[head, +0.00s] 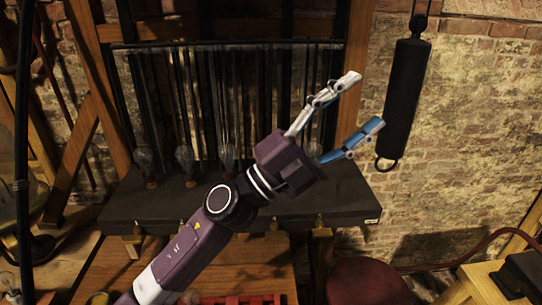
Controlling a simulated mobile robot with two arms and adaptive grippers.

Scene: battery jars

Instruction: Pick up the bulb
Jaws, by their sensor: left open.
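Several clear glass bulbs stand in a row along the back of a dark bench-like box. One bulb (144,162) is at the left, another bulb (185,156) is near the middle, and a third bulb (228,156) stands just left of my wrist. I cannot tell which one the task means. My left gripper (361,104) is open, its two fingers spread toward the upper right. It appears empty, right of the bulbs and in front of the rack's right end. My arm hides part of the box. My right gripper is not in view.
The dark box (130,206) carries a rack of upright rods (200,90) behind the bulbs. A black cylinder (404,95) hangs at the right before the brick wall. A red round seat (370,282) and a wooden table (482,282) are at lower right.

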